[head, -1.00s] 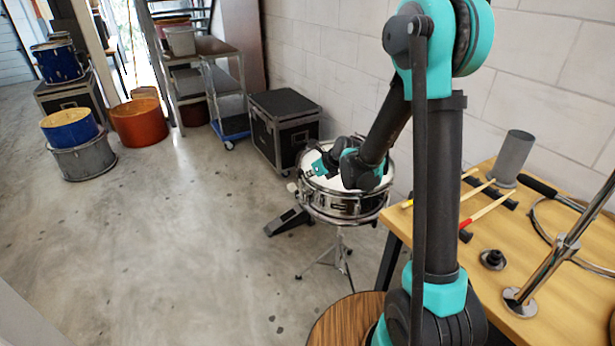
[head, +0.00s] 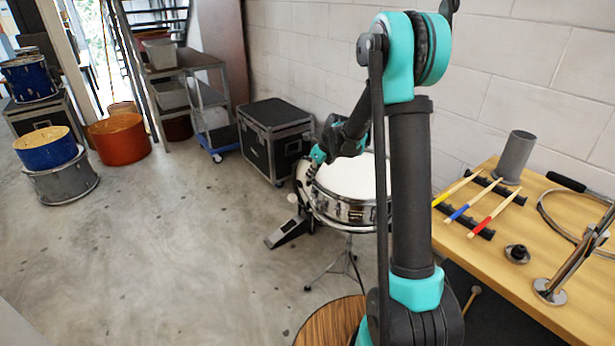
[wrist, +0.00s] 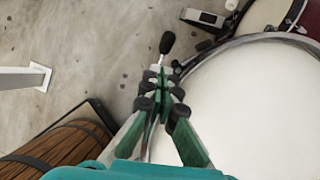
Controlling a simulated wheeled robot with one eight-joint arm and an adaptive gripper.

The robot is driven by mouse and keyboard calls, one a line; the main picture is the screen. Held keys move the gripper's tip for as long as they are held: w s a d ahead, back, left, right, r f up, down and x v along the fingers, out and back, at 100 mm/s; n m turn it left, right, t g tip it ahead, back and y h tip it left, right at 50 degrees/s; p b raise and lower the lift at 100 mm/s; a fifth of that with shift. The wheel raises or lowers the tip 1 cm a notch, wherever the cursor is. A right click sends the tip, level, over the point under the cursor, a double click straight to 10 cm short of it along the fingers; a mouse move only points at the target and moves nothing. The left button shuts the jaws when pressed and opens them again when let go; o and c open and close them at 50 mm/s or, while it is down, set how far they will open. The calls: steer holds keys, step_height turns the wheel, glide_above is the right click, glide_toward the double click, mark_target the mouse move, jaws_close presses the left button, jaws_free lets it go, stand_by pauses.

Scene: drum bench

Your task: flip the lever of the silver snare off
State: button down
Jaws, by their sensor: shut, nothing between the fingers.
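The silver snare (head: 345,209) stands on a stand beside the bench, its white head facing up. Its head (wrist: 258,105) and metal rim fill the right of the wrist view. My gripper (head: 309,174) is at the drum's left side in the head view. In the wrist view my gripper (wrist: 162,78) is shut and empty, its fingers just outside the rim. A black-tipped lever (wrist: 167,43) shows just beyond the fingertips; whether they touch it I cannot tell. In the head view the lever cannot be made out.
A pedal (head: 288,232) is on the floor left of the snare. A dark red drum (wrist: 264,14) is near the rim in the wrist view. A wooden drum top (head: 332,322) is in front. The bench (head: 520,245) holds sticks and stands at right.

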steer(key=shift+s+d+f, duration=0.25)
steer(key=shift+s+d, duration=0.05)
steer(key=shift+s, duration=0.3)
steer(key=shift+r, duration=0.1)
